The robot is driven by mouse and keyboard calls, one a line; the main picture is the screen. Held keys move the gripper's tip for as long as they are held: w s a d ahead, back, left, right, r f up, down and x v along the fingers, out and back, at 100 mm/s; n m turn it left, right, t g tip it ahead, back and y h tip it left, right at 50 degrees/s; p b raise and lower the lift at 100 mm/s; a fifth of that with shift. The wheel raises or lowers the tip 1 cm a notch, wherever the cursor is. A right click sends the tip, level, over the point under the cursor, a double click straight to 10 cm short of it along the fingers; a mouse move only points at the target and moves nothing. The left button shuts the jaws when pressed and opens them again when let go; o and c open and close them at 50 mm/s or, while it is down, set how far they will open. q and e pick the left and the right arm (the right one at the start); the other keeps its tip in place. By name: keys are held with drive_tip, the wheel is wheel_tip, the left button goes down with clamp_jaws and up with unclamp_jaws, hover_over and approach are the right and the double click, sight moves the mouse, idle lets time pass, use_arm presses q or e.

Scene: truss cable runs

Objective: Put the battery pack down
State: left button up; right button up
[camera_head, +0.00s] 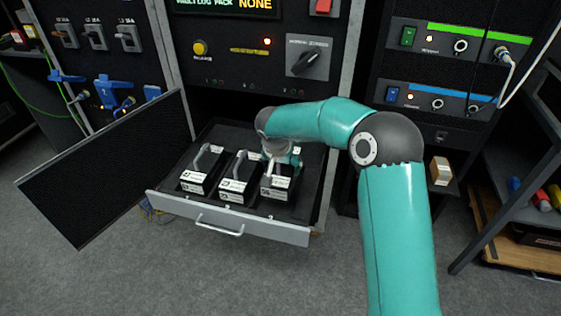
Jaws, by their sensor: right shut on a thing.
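Three black battery packs with white labels and grey handles sit side by side at an open drawer (230,229): a left pack (194,181), a middle pack (232,190) and a right pack (276,188). My right gripper (272,168) is shut at the handle of the right pack. The pack is in or just over the drawer; I cannot tell whether it touches the drawer floor. My right arm hides part of the gripper and the drawer's back. My left gripper is not in view.
An open black mesh door (105,165) stands left of the drawer. A rack panel with a rotary switch (308,60) is behind. A small box (440,170) sits on a shelf at right. A shelf unit with coloured items (541,200) stands far right. The grey floor in front is clear.

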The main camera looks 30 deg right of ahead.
sight(278, 165)
wheel_tip(278, 165, down, 5)
drive_tip(key=shift+f+b, duration=0.1)
drive_tip(key=shift+b, duration=0.4)
drive_tip(key=o, duration=1.7)
drive_tip(key=shift+f, duration=0.1)
drive_tip(key=p+v, duration=0.1)
drive_tip(key=v, duration=1.1)
drive_tip(key=shift+s, duration=0.1)
